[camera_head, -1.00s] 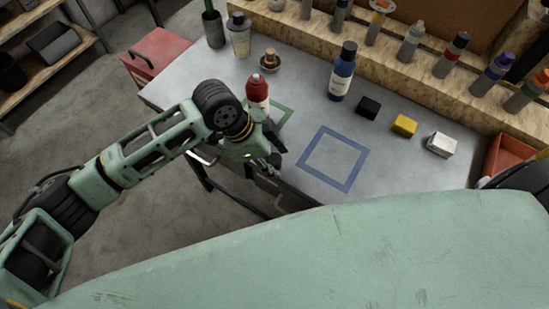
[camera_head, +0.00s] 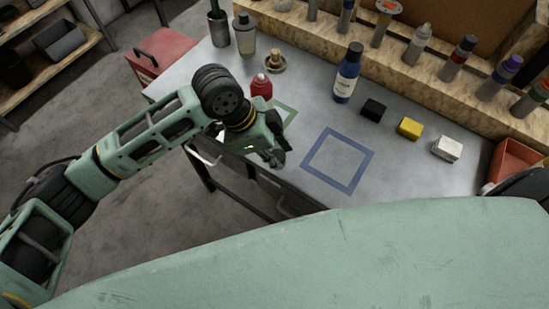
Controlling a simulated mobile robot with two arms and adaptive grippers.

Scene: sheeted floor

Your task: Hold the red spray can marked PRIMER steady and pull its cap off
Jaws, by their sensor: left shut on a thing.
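The red spray can (camera_head: 261,86) stands at the left front part of the grey workbench (camera_head: 290,62), by a green outlined square (camera_head: 288,112). Only its red upper part shows; my left arm and gripper hide the rest, and any PRIMER marking cannot be read. My left gripper (camera_head: 272,150) is at the can's near side, shut on it; the fingers' contact is mostly hidden. The small top of the can is still on it, and I cannot tell cap from body clearly. My right gripper is not in view.
A blue outlined square (camera_head: 339,160) lies empty on the bench. A blue bottle (camera_head: 347,76) and black (camera_head: 373,110), yellow (camera_head: 409,128) and white blocks (camera_head: 447,148) stand behind it. A wooden rack (camera_head: 440,70) with several bottles lines the back. A red bin (camera_head: 514,160) is at right.

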